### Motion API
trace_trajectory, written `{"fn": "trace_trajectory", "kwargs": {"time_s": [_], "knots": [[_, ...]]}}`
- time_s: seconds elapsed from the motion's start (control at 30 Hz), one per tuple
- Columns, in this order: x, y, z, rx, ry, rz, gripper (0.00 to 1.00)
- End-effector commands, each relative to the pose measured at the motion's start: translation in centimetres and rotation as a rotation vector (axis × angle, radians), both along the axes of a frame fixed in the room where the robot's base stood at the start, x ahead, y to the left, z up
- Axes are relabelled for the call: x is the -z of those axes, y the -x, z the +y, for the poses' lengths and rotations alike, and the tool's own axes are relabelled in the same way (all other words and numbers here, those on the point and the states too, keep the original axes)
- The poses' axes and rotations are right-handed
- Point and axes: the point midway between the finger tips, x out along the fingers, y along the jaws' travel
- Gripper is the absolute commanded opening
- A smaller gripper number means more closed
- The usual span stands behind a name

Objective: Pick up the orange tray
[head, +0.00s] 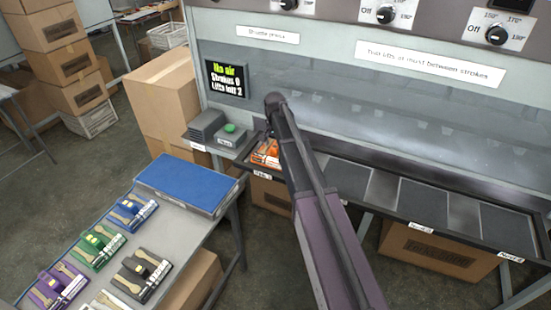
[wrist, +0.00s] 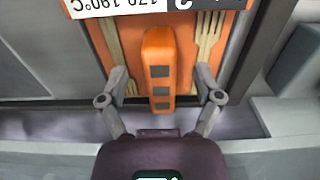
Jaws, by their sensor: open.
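The orange tray (wrist: 184,100) lies flat in front of my gripper in the wrist view. It has a raised orange block (wrist: 158,70) in its middle, with wooden utensils on both sides and a white label reading 170 and 190 °C. My gripper (wrist: 160,80) is open, with one finger on each side of the block; whether they touch it I cannot tell. In the head view the orange tray (head: 265,152) is at the left end of the press shelf, partly hidden by my arm.
The press shelf (head: 380,190) has dark pads to the right. A screen (head: 226,78) reads "No air, Strokes 0, Lifts left 2". A side table (head: 185,222) holds a blue slab (head: 187,183) and several coloured trays. Cardboard boxes (head: 165,100) stand at the left.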

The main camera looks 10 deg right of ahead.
Motion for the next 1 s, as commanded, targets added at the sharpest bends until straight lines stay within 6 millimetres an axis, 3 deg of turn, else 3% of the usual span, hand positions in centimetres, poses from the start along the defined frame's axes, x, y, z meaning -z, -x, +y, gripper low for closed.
{"fn": "trace_trajectory", "kwargs": {"time_s": [0.2,0.87,1.0], "knots": [[1.34,0.0,0.0,0.0,0.0,0.0,0.83],[1.36,0.0,-0.01,0.0,0.0,0.0,0.83],[1.36,-0.01,-0.02,0.0,0.0,0.0,0.44]]}}
